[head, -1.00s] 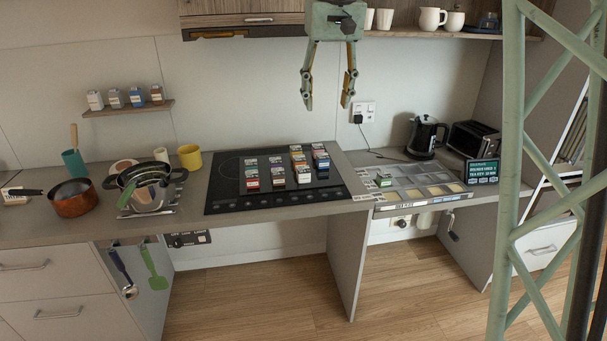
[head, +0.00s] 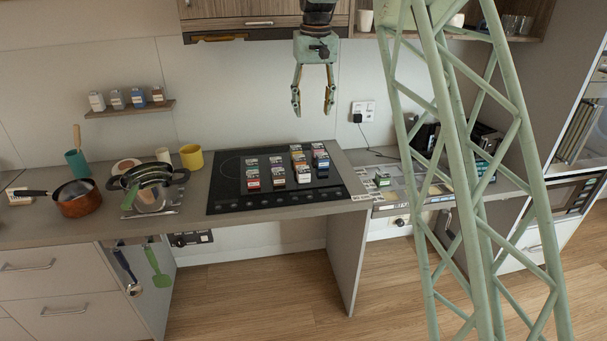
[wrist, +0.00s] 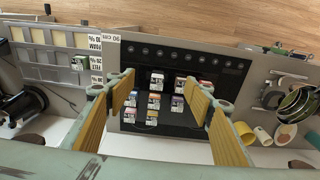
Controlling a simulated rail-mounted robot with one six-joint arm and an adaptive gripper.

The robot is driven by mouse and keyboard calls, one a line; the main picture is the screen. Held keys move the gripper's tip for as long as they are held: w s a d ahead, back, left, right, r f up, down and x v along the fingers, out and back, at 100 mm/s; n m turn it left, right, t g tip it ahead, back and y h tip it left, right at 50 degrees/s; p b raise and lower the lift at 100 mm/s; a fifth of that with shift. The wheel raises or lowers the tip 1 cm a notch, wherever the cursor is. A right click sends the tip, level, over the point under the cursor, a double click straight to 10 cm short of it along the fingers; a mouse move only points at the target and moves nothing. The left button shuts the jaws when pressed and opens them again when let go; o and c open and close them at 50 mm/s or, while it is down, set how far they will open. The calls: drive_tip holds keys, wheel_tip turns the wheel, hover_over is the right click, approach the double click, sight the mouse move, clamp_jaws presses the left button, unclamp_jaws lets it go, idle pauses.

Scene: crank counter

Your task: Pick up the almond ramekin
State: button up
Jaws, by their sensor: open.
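Several small labelled containers stand in rows on the black cooktop (head: 225,203); among them are a red-fronted one (head: 253,184) and a purple-fronted one (head: 278,180). Their labels are too small to read, so I cannot tell which is the almond ramekin. A green-fronted container (head: 382,179) stands apart on the metal tray panel to the right. My gripper (head: 313,113) is open and empty, hanging fingers down well above the cooktop. In the wrist view the containers (wrist: 157,80) show between its spread yellow-padded fingers.
Left of the cooktop are a dark pot (head: 146,178), a copper pan (head: 76,200) and a yellow mug (head: 191,156). A spice shelf (head: 130,109) and a wall cabinet (head: 240,12) hang behind. My green lattice column hides much of the right counter.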

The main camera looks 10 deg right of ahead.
drive_tip(key=w+f+p, duration=0.3)
drive_tip(key=w+f, duration=0.6)
drive_tip(key=g+p, duration=0.1)
drive_tip(key=p, duration=0.1)
hover_over(303, 169)
wheel_tip(303, 169, down, 11)
drive_tip(key=shift+d+f, duration=0.25)
drive_tip(key=shift+d, duration=0.1)
drive_tip(key=shift+f, duration=0.1)
drive_tip(key=shift+f+p, duration=0.35)
drive_tip(key=shift+f, duration=3.85)
drive_tip(key=shift+f, duration=0.1)
drive_tip(key=shift+s+a+f+p, duration=0.1)
drive_tip(key=shift+a+f+p, duration=0.05)
drive_tip(key=shift+f, duration=0.55)
drive_tip(key=shift+s+a+f+p, duration=0.1)
drive_tip(key=shift+f+p, duration=0.05)
drive_tip(key=shift+f, duration=1.65)
